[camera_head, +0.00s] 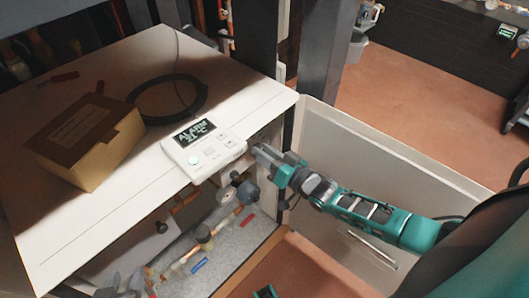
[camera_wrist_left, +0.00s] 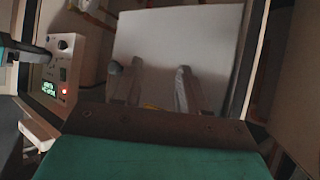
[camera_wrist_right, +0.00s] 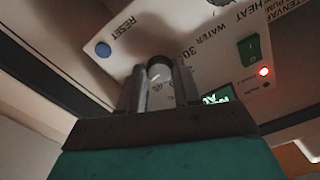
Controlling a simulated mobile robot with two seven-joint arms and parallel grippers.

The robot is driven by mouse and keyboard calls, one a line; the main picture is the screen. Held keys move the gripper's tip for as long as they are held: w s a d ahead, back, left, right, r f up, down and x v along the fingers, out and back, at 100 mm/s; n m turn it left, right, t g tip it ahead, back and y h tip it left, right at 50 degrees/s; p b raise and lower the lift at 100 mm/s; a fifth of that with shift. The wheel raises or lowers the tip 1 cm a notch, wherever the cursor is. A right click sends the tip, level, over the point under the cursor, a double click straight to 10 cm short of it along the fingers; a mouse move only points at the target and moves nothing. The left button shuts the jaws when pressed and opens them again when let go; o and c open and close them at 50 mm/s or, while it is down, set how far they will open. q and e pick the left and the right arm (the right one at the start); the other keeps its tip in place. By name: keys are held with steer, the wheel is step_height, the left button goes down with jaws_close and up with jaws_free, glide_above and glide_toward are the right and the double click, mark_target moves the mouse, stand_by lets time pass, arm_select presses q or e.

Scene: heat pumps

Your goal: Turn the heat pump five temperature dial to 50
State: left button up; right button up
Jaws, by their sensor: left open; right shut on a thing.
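The control panel (camera_wrist_right: 205,60) of the heat pump shows in the right wrist view, with the lettering RESET, WATER and 30. A small dark, round dial (camera_wrist_right: 158,68) on it sits between the fingertips of my right gripper (camera_wrist_right: 160,80), which is shut on it. The fingers hide most of its scale, so I cannot read its setting. In the head view my right gripper (camera_head: 265,157) reaches under the worktop's front edge. My left gripper (camera_wrist_left: 158,75) is open and empty, facing a pale flat surface. The panel also shows at the left of the left wrist view (camera_wrist_left: 75,70).
A blue reset button (camera_wrist_right: 103,49), a green switch (camera_wrist_right: 250,49) and a lit red lamp (camera_wrist_right: 264,71) surround the dial. A white controller (camera_head: 203,148) reading ALARM stands on the worktop (camera_head: 235,85), with a cardboard box (camera_head: 85,135). Pipes lie below; an open door panel (camera_head: 370,165) stands right.

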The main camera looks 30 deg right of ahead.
steer(key=o, duration=1.1)
steer(key=shift+c, duration=0.2)
steer(key=shift+s, duration=0.1)
steer(key=p+v, duration=0.2)
steer(key=v, duration=1)
steer(key=shift+s+d, duration=0.15)
steer(key=shift+s, duration=0.15)
steer(key=shift+s, duration=0.1)
